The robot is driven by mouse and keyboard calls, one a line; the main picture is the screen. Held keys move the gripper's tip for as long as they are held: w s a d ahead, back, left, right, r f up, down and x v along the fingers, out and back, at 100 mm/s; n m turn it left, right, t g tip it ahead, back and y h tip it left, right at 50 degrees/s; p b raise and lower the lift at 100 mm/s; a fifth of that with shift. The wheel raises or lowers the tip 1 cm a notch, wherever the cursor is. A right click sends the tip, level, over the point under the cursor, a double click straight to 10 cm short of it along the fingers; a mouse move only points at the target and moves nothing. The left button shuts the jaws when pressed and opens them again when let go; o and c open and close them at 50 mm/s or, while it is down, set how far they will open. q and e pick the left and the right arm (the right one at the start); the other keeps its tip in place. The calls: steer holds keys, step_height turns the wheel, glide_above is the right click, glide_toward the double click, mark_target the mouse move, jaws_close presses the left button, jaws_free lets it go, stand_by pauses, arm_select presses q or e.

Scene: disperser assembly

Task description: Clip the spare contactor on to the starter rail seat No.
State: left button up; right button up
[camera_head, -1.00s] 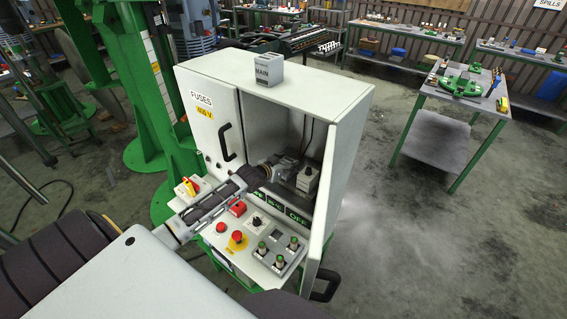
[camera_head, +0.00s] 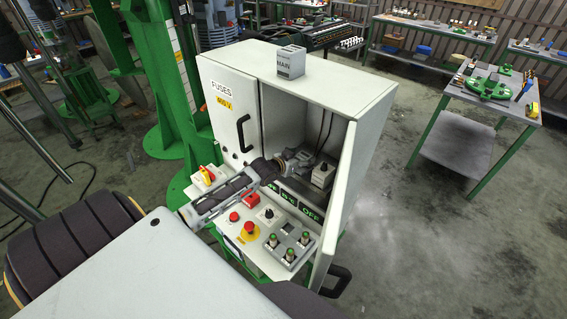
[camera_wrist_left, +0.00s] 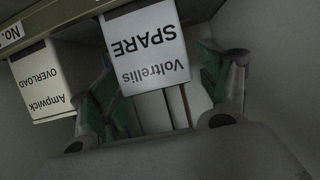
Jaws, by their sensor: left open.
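The spare contactor (camera_wrist_left: 146,50) is a pale block marked "Voltrellis SPARE", upside down in the left wrist view. Its upper edge in that view meets the rail strip, though I cannot tell whether it is clipped. My left gripper (camera_head: 298,160) reaches into the open cabinet. In the left wrist view its open fingers (camera_wrist_left: 165,100) stand on either side of the spare contactor, with gaps visible. A "No." label (camera_wrist_left: 11,34) shows on the rail at upper left; its number is cut off. My right gripper is out of view.
An "Ampwick OVERLOAD" block (camera_wrist_left: 40,85) sits beside the spare contactor. A white block (camera_head: 322,175) stands in the cabinet right of my gripper. The cabinet's open door (camera_head: 336,205) bounds the right side. A control panel (camera_head: 262,262) with buttons lies below my arm. A "MAIN" box (camera_head: 291,62) sits on top.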

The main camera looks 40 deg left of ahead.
arm_select(q)
steer(key=v, duration=1.1)
steer(key=shift+r, duration=0.15)
stand_by(0.5)
steer(key=shift+a, duration=0.15)
stand_by(0.5)
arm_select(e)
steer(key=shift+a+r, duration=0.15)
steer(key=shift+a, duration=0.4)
arm_select(q)
steer(key=shift+s, duration=0.1)
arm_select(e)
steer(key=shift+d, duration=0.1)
